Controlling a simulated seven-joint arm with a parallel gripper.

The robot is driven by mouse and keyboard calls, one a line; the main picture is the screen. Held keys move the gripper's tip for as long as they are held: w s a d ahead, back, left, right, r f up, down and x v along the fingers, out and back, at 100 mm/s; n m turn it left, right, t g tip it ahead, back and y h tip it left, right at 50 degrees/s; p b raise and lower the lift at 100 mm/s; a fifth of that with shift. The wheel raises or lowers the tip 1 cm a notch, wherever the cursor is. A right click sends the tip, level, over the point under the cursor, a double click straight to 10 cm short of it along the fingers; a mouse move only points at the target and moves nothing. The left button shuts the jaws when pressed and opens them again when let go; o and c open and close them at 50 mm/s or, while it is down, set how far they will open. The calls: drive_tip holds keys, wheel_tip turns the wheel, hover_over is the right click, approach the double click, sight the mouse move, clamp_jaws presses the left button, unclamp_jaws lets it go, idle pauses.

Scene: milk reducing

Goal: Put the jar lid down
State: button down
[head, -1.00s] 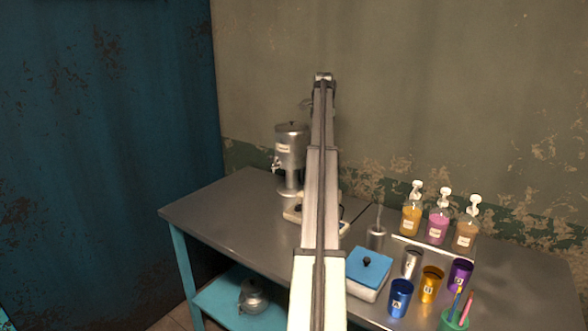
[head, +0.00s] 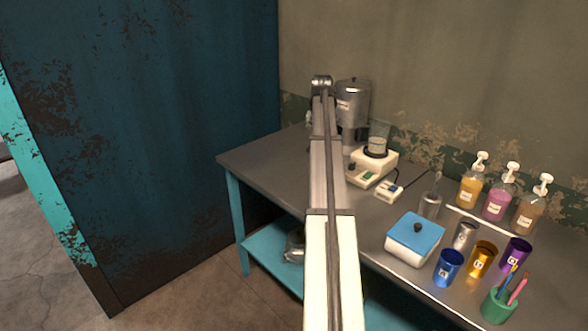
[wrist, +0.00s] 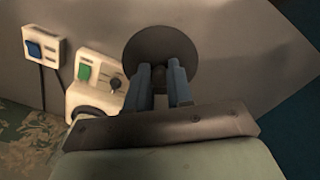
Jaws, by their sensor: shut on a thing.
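In the wrist view, the jar lid is a round, dark grey-brown disc (wrist: 150,46) with a small knob on it. My gripper (wrist: 162,72) is shut on the knob, with one blue-grey finger on each side. The lid is over or on the grey metal tabletop (wrist: 225,45); I cannot tell whether it touches. In the head view, my arm hides the gripper and the lid.
A white hotplate (head: 376,167) carrying a glass beaker (head: 378,142) stands near a metal dispenser (head: 356,105). A blue-lidded box (head: 410,258), several cups and pump bottles (head: 496,203) crowd the right side. The left end of the tabletop (head: 265,157) is clear.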

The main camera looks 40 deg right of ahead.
drive_tip(key=w+a+f+n, duration=0.25)
drive_tip(key=a+f, duration=0.25)
drive_tip(key=a, duration=1.1)
drive_tip(key=w+a+f+n, duration=0.25)
drive_tip(key=a+f, duration=0.25)
drive_tip(key=a, duration=1.1)
drive_tip(key=w+a+f+n, duration=0.2)
drive_tip(key=a+f+n, duration=0.25)
drive_tip(key=a, duration=1.25)
drive_tip(key=w+d+r+m, duration=0.3)
drive_tip(key=d+m, duration=0.4)
drive_tip(key=d, duration=1)
drive_tip(key=w+d+r+m, duration=0.35)
drive_tip(key=d+m, duration=0.35)
drive_tip(key=d, duration=1.1)
drive_tip(key=w+d+r+m, duration=0.3)
drive_tip(key=d+m, duration=0.4)
drive_tip(key=d, duration=1)
drive_tip(key=shift+s+d+f, duration=0.1)
drive_tip(key=shift+f, duration=2.3)
drive_tip(key=shift+s+d+f, duration=0.1)
drive_tip(key=shift+f, duration=2.3)
drive_tip(key=shift+f, duration=0.15)
drive_tip(key=c, duration=1)
unclamp_jaws()
